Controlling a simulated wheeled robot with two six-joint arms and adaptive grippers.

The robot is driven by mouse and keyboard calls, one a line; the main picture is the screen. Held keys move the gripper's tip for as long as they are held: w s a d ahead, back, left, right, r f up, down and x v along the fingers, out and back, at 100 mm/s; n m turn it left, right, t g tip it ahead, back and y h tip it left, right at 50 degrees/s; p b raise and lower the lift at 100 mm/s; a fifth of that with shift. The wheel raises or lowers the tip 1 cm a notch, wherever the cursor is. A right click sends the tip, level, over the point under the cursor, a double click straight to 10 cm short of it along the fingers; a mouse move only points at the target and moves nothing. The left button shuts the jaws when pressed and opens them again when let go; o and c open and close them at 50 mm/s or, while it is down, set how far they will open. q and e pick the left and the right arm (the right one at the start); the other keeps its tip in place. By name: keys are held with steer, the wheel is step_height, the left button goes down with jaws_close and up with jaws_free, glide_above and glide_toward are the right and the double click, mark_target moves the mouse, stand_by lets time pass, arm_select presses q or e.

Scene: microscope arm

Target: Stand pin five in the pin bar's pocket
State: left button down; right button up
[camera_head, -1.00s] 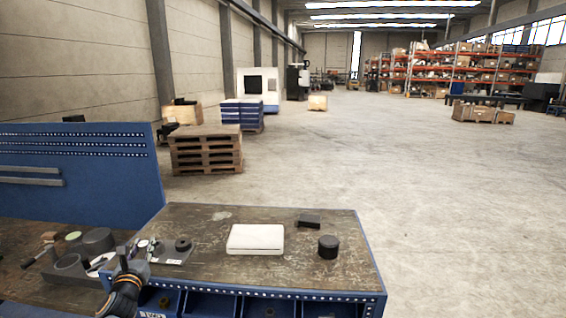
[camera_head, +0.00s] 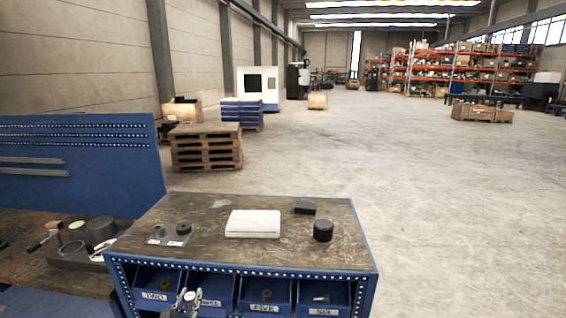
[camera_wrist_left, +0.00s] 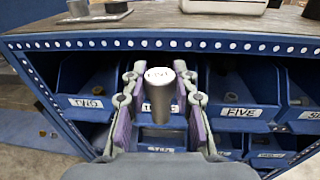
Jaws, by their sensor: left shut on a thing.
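My left gripper (camera_head: 188,300) is low in the head view, in front of the bench's blue bins. In the left wrist view my left gripper (camera_wrist_left: 160,105) is shut on a grey metal pin (camera_wrist_left: 161,98). The pin has a pale, lettered top; the lettering is too small to read surely. A grey plate (camera_head: 166,238) with two round dark pieces and white labels lies at the bench top's left end. It may be the pin bar; I cannot make out a pocket. It shows partly at the top of the wrist view (camera_wrist_left: 92,17). My right gripper is not in view.
Open bins labelled TWO (camera_head: 158,282), FIVE (camera_head: 265,292) and SIX (camera_head: 322,295) sit under the bench top's edge. A white case (camera_head: 253,224), a black cylinder (camera_head: 323,231) and a black block (camera_head: 305,208) stand on top. Dark round parts (camera_head: 102,230) stand on the left bench.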

arm_select(q)
steer(key=s+d+f+b, duration=0.2)
steer(key=s+d+f, duration=0.2)
steer(key=s+d, duration=0.3)
steer(key=s, duration=0.3)
steer(key=shift+d+f, duration=0.3)
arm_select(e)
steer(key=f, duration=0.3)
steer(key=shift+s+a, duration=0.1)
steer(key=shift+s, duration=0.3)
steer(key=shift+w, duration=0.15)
